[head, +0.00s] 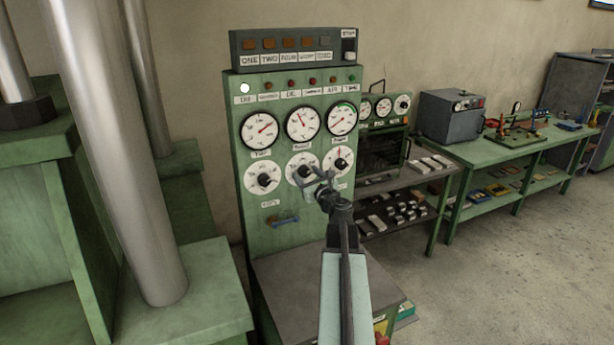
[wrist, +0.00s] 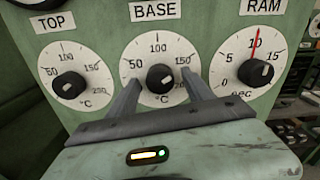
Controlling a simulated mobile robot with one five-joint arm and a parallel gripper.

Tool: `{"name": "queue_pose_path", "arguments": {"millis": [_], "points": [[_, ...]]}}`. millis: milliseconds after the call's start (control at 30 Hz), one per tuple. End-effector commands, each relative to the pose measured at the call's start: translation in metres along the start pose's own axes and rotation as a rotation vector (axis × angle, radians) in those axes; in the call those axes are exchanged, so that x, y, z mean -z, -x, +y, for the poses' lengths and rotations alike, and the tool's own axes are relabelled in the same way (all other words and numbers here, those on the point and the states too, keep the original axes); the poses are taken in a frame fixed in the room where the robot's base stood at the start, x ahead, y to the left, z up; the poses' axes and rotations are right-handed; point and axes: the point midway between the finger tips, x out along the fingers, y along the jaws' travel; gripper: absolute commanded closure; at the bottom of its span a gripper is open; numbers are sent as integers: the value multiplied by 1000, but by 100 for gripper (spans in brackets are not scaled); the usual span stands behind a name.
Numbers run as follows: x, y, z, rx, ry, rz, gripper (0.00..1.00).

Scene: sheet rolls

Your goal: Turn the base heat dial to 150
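The base heat dial (wrist: 151,51) is a white round scale marked 50, 100, 150 and 200 °C under a BASE label, in the middle of the wrist view. Its black knob (wrist: 160,78) has a small pale mark right of centre; the exact setting is hard to read. In the head view the dial (head: 293,169) is partly hidden behind my gripper (head: 315,179). My gripper is open, with one finger on each side of the knob in the wrist view (wrist: 161,82). Gaps show between fingers and knob; how far they reach in depth I cannot tell.
The TOP dial (wrist: 73,62) is left of the base dial and the RAM dial (wrist: 247,52) is right. Gauges (head: 301,122) sit above on the green panel (head: 250,222). A dark ledge (head: 285,275) juts out below. A metal column (head: 130,150) stands at left.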

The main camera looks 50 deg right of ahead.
Motion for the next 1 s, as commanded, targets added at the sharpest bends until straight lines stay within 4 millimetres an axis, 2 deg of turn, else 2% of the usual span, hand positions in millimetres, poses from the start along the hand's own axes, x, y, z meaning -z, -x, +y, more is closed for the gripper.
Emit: {"name": "queue_pose_path", "arguments": {"millis": [267, 367, 600, 700, 1000], "points": [[0, 5, 0, 1, -1, 0, 41], [0, 18, 0, 2, -1, 0, 41], [0, 66, 1, 2, 0, 0, 41], [0, 77, 0, 2, 0, 0, 41], [0, 78, -1, 1, 0, 0, 41]]}}
